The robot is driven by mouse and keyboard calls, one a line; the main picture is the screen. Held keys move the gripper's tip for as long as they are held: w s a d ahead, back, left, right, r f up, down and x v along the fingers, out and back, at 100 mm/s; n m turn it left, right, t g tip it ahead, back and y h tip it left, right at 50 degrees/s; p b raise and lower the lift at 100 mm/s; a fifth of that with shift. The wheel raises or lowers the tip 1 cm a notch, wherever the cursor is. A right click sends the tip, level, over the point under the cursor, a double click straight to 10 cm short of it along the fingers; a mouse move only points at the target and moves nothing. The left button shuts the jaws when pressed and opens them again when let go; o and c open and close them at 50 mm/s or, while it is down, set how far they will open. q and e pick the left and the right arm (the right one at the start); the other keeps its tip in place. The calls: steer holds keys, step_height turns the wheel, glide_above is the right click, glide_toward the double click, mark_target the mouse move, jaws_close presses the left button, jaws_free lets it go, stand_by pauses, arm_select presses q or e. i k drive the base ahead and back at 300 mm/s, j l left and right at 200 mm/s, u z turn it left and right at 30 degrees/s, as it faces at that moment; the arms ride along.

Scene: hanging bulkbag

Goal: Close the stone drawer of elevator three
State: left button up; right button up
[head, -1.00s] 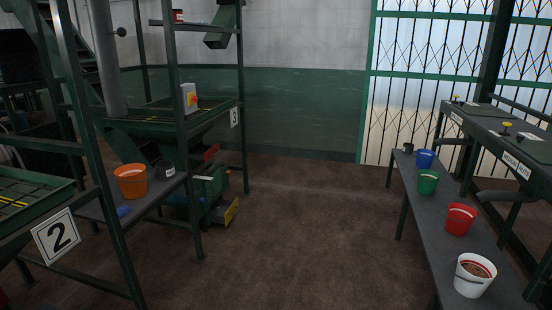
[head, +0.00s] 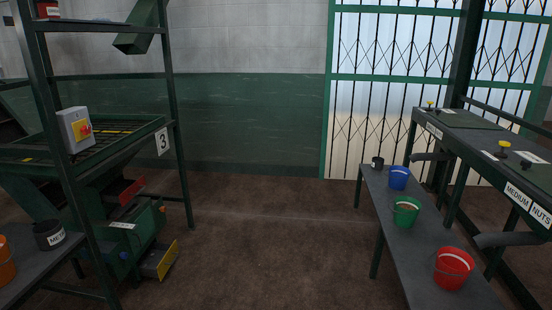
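Elevator three stands at the left in the head view, marked by a white "3" sign (head: 163,141) on its green frame. Below its hopper is a green machine body (head: 125,232) near the floor. A drawer-like box with a yellow and grey front (head: 160,260) sticks out at its lower right, close to the floor. A red part (head: 130,191) shows higher up on the same machine. I cannot tell for sure which of these is the stone drawer. Neither of my grippers is in view.
A grey switch box (head: 76,130) is on the frame. A black pot (head: 48,235) stands on a bench at lower left. At right, a bench holds a blue bucket (head: 399,177), a green bucket (head: 405,210) and a red bucket (head: 453,268). The brown floor (head: 270,240) between is clear.

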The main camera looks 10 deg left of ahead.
mark_target(166, 255)
steer(key=i+l+u, duration=0.2)
steer(key=i+u, duration=0.3)
steer(key=i, duration=0.3)
steer(key=i+l+u, duration=0.5)
steer(key=i, duration=0.25)
steer(key=i+l+u, duration=0.5)
steer(key=l, duration=0.35)
steer(key=i+j, duration=0.05)
steer(key=i, duration=0.05)
